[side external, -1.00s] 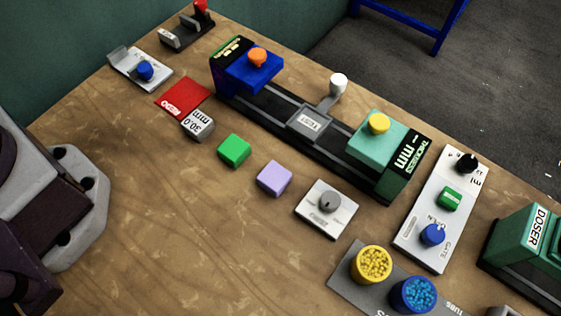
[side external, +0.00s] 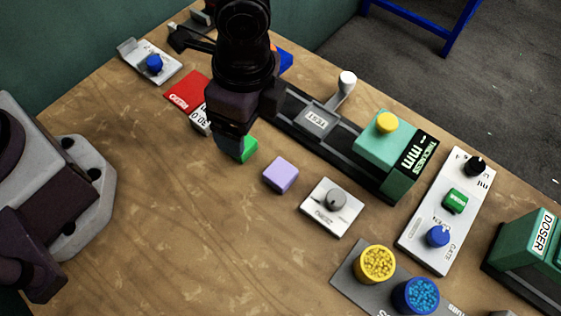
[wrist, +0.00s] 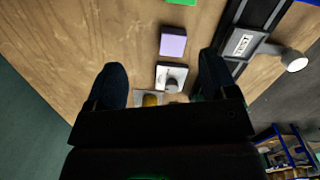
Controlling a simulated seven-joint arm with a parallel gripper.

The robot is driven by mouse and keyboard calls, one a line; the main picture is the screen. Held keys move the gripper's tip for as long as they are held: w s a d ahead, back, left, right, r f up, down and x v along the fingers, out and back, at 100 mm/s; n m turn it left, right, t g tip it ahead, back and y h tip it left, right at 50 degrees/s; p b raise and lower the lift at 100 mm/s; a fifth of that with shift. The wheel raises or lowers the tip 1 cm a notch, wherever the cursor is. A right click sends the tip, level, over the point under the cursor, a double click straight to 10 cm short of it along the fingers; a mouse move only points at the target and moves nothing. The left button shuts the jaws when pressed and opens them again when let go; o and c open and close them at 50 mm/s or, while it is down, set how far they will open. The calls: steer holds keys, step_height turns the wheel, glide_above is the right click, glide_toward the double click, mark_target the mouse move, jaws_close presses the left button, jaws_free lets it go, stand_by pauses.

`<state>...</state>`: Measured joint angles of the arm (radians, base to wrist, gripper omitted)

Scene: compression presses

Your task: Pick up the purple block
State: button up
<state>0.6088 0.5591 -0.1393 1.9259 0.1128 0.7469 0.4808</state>
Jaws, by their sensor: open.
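The purple block (side external: 281,175) sits flat on the wooden table, between the green block and the grey dial plate. It also shows in the wrist view (wrist: 173,42), ahead of my fingers and between their lines. My gripper (side external: 230,145) hangs above the table, up and left of the purple block in the side view, partly covering the green block (side external: 246,150). In the wrist view my gripper (wrist: 157,85) has its two dark fingers wide apart with nothing between them. The purple block is not touched.
The dial plate (side external: 331,207) lies right of the purple block. The press rail with the TEST plate (side external: 317,120) and teal press (side external: 392,150) runs behind. Yellow (side external: 375,264) and blue (side external: 416,296) tubs stand in front right. The table's left front is clear.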

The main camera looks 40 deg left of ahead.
mark_target(272, 165)
steer(key=d+f+m, duration=0.1)
steer(key=f, duration=0.3)
steer(key=w+f+m, duration=0.1)
steer(key=f, duration=0.4)
steer(key=w+d+f+m, duration=0.1)
steer(key=f, duration=0.3)
steer(key=shift+d+f+t+h, duration=0.3)
steer(key=shift+f+t, duration=0.05)
steer(key=shift+t, duration=0.05)
steer(key=shift+c, duration=0.4)
steer(key=c, duration=0.9)
